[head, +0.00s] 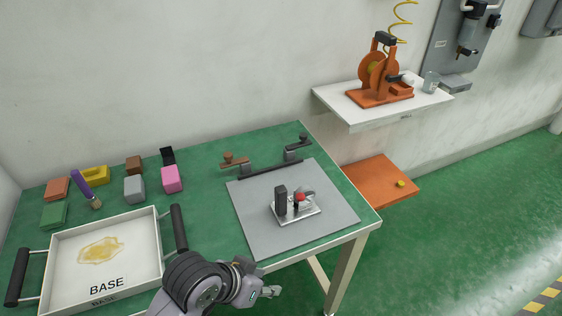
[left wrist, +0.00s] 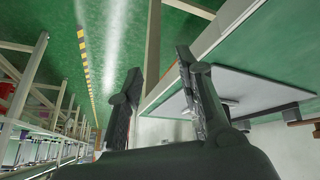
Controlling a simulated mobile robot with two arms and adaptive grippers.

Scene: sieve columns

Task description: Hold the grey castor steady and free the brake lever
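On the grey mat (head: 255,228) stands a small assembly that I take for the castor: a bright metal plate (head: 305,215) with a dark upright block (head: 281,200), grey parts and a small red part (head: 300,198). I cannot tell which part is the brake lever. My left gripper (head: 272,291) is in front of the table's near edge, apart from the assembly. In the left wrist view my left gripper (left wrist: 158,64) has its fingers spread with nothing between them. The mat (left wrist: 262,94) shows there beyond the right finger. My right gripper is in neither view.
A white tray marked BASE (head: 148,225) with dark handles is at the left. Behind it are coloured blocks such as a pink one (head: 172,179), and a purple-handled tool (head: 82,178). A dark bar with two clamps (head: 270,168) lines the mat's back edge.

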